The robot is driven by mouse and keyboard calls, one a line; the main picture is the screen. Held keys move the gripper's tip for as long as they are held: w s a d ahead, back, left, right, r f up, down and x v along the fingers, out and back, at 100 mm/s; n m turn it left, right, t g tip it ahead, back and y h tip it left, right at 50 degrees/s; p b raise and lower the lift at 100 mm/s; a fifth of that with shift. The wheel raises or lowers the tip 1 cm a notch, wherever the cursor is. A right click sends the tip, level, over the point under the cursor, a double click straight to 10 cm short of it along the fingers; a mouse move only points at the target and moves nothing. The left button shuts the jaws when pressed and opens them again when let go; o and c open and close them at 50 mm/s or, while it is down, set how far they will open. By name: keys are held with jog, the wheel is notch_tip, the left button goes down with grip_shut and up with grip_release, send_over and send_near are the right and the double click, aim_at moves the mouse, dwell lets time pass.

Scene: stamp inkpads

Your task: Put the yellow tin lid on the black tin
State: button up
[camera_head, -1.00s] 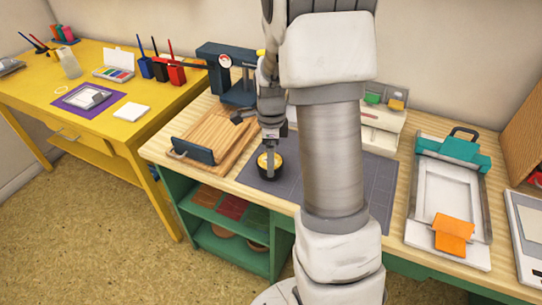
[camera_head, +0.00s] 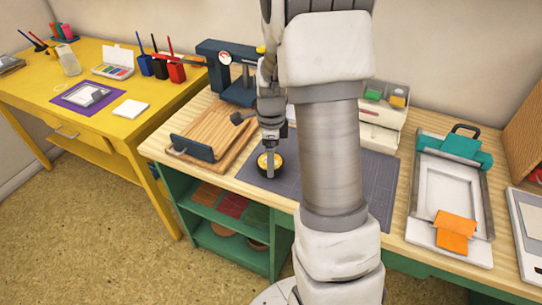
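A yellow round lid (camera_head: 262,161) shows inside the dark rim of a black tin (camera_head: 262,175) on the grey cutting mat. The lid looks level with the tin, but whether it is seated or just above it I cannot tell.
A wooden board with a blue stop (camera_head: 191,148) lies left of the mat (camera_head: 290,190). A dark press (camera_head: 226,72) stands behind it. A screen frame (camera_head: 452,190) with an orange piece is at right. My arm hides the bench's middle.

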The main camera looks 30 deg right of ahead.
jog(key=shift+f+b, duration=0.35)
jog(key=shift+f, duration=0.2)
jog(key=o, duration=1)
notch_tip(320, 180, up, 18)
jog(key=p, duration=0.4)
jog(key=shift+f+p, duration=0.25)
jog(key=shift+p, duration=0.1)
